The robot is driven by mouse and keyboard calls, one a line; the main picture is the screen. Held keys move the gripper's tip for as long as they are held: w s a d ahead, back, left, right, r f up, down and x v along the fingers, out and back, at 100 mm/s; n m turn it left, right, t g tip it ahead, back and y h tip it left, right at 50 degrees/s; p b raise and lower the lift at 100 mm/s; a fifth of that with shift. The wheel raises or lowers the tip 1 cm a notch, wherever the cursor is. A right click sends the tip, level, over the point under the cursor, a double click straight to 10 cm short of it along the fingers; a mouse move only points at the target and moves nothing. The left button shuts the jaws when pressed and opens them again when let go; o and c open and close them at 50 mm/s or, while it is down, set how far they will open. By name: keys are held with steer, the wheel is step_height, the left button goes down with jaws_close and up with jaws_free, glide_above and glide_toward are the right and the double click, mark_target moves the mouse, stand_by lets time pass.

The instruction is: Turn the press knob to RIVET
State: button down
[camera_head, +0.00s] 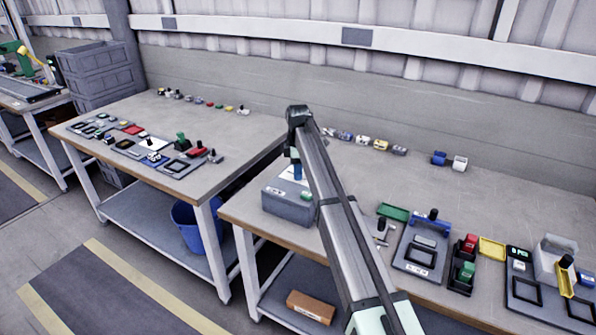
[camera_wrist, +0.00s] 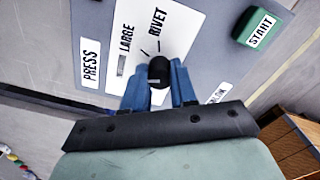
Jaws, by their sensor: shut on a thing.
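The press knob (camera_wrist: 159,70) is a small black knob on a white label plate (camera_wrist: 182,36) marked LARGE and RIVET, with short tick lines beside it. My gripper (camera_wrist: 160,88) has blue fingers on both sides of the knob and is shut on it. In the head view my gripper (camera_head: 297,171) reaches down onto the grey press box (camera_head: 288,207) near the bench's left end; the knob is hidden there. A light mark shows on the knob's near side, but I cannot tell which setting it points at.
A green START button (camera_wrist: 254,27) sits on the box to the right of the knob, and a PRESS label (camera_wrist: 90,68) to the left. A green tray (camera_head: 393,212) and dark fixtures (camera_head: 421,252) stand to the right on the bench. The bench behind them has free room.

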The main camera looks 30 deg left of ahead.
steer(key=shift+m, duration=0.4)
steer(key=m, duration=0.3)
steer(key=shift+m, duration=0.4)
steer(key=m, duration=1.3)
steer(key=shift+m, duration=0.3)
steer(key=c, duration=0.9)
jaws_free()
